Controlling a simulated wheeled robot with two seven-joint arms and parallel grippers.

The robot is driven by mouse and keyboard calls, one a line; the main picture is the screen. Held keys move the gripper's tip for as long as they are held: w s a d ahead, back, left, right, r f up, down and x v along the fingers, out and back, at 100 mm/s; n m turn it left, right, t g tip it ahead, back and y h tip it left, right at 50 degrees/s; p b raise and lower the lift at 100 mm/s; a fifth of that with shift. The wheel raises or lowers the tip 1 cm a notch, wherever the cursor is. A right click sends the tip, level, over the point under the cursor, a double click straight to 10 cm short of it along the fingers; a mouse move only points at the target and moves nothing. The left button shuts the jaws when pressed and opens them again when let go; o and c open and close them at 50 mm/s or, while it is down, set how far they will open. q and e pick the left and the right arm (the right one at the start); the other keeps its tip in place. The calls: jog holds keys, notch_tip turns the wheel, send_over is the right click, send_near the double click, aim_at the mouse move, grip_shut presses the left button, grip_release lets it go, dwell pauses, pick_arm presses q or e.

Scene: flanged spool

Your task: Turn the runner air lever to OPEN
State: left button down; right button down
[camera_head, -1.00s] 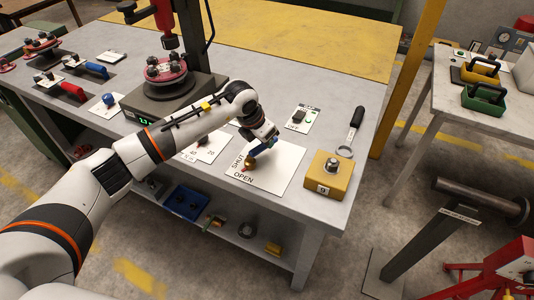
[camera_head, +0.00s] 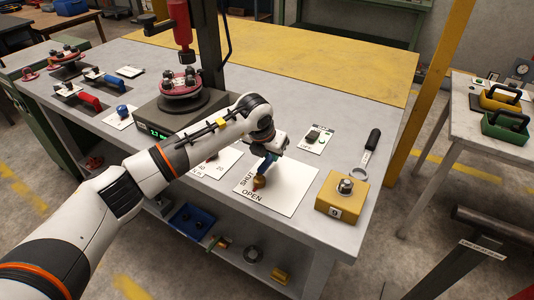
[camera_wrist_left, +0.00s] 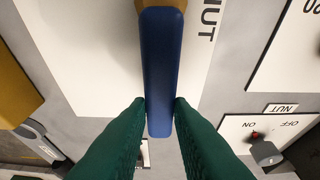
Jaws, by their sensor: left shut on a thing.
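The runner air lever is a blue handle (camera_head: 267,164) on a brass valve body (camera_head: 259,182), mounted on a white card (camera_head: 285,192) marked SHUT and OPEN. In the head view the handle points from the brass body toward the back of the bench, away from the word OPEN. My left gripper (camera_head: 273,152) is at the handle's far end. In the left wrist view the blue handle (camera_wrist_left: 160,65) runs down between the green fingers of my left gripper (camera_wrist_left: 160,115), which touch its sides near the free end. My right gripper is not in view.
A yellow block (camera_head: 341,196) with a metal knob stands right of the card, with a black-handled ring tool (camera_head: 370,152) behind it. A switch card (camera_head: 315,139) lies behind the lever. A press with a red flanged spool (camera_head: 181,84) stands further back left.

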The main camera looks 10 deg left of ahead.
aim_at(262, 168)
pick_arm(q)
jog(key=shift+r, duration=0.1)
jog(key=c, duration=1.3)
grip_release()
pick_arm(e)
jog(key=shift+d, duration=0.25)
pick_arm(q)
jog(key=b+v, duration=0.1)
jog(key=v, duration=1.1)
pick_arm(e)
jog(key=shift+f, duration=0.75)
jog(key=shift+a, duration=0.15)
